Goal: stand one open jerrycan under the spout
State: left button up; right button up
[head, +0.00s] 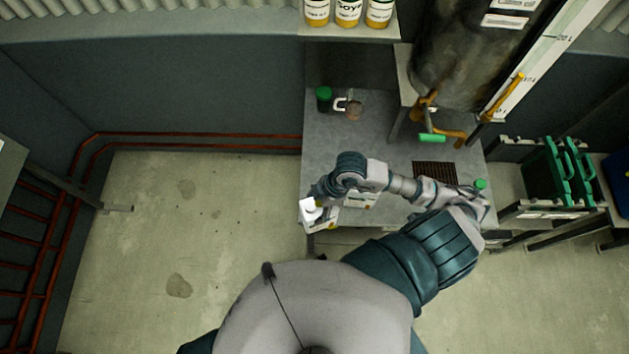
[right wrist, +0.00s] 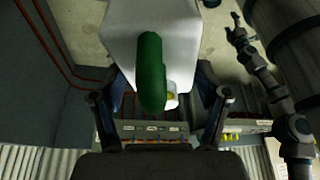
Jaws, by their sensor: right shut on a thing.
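A white jerrycan (head: 311,211) is in my right gripper (head: 321,192) at the left front corner of the grey bench. In the right wrist view the white jerrycan (right wrist: 186,30) has a green bar-shaped part across it, with the two fingers on either side. A small yellowish spot shows beside the green part; whether the mouth is open is unclear. The spout (head: 455,139), an orange pipe below the dark tank, is to the right, well apart from the jerrycan. A dark grate (head: 435,173) lies below the spout. My left gripper is out of view.
A white labelled thing (head: 361,199) is partly hidden behind my right arm. The bench (head: 385,128) is clear in the middle.

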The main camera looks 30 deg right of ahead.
jog(key=w+d+f+p, duration=0.1)
jog(key=w+d+f, duration=0.3)
jog(key=w, duration=0.5)
jog(key=shift+w+d, duration=0.35)
jog(key=shift+d, duration=0.1)
jog(key=o, duration=1.8)
jog(key=shift+d+f, duration=0.1)
jog(key=p+v, duration=1.1)
jog(key=v, duration=0.1)
jog(key=shift+s, duration=0.1)
